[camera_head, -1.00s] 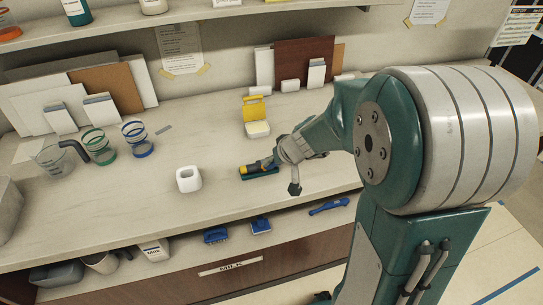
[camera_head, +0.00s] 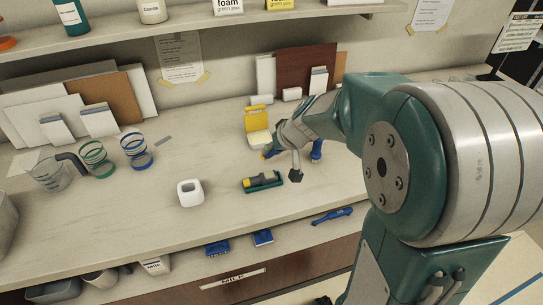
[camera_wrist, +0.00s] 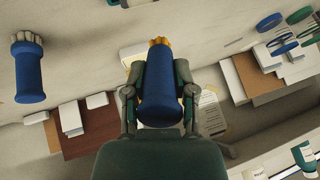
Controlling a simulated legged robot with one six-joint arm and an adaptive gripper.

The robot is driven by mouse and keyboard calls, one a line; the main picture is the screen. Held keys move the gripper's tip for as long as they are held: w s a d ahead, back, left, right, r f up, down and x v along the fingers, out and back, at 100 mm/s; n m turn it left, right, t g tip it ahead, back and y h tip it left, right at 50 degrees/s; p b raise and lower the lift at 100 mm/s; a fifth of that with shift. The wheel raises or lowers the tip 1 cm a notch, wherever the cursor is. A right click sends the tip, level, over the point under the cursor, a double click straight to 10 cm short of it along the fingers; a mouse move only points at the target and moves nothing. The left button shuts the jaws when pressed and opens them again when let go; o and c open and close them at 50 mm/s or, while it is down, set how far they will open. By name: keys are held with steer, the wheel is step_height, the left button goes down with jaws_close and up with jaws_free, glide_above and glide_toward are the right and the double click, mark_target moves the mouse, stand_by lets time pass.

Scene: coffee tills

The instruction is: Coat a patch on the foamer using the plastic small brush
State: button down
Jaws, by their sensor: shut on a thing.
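My gripper (camera_wrist: 158,105) is shut on a small brush with a blue handle (camera_wrist: 160,103) and orange bristles (camera_wrist: 160,43). In the head view my gripper (camera_head: 272,152) and the brush are above or at the counter, just in front of a yellow holder. I cannot tell whether the brush touches the counter. Another blue-handled brush with pale bristles (camera_wrist: 28,75) stands apart from my gripper; it also shows right of my gripper in the head view (camera_head: 317,150). A white hollow squarish vessel (camera_head: 190,193) stands front left of my gripper. I cannot tell which object is the foamer.
A green tray with a yellow-and-dark tool (camera_head: 262,181) lies in front of my gripper. The yellow holder (camera_head: 257,117) stands behind it. Striped glasses (camera_head: 137,151) and a clear jug (camera_head: 52,173) are at left. The front-left counter is clear.

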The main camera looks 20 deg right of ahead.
steer(key=shift+d+r, duration=0.2)
steer(key=shift+r, duration=0.6)
steer(key=shift+d+r, duration=0.2)
steer(key=shift+r, duration=0.8)
steer(key=shift+a, duration=0.15)
steer(key=shift+a, duration=0.1)
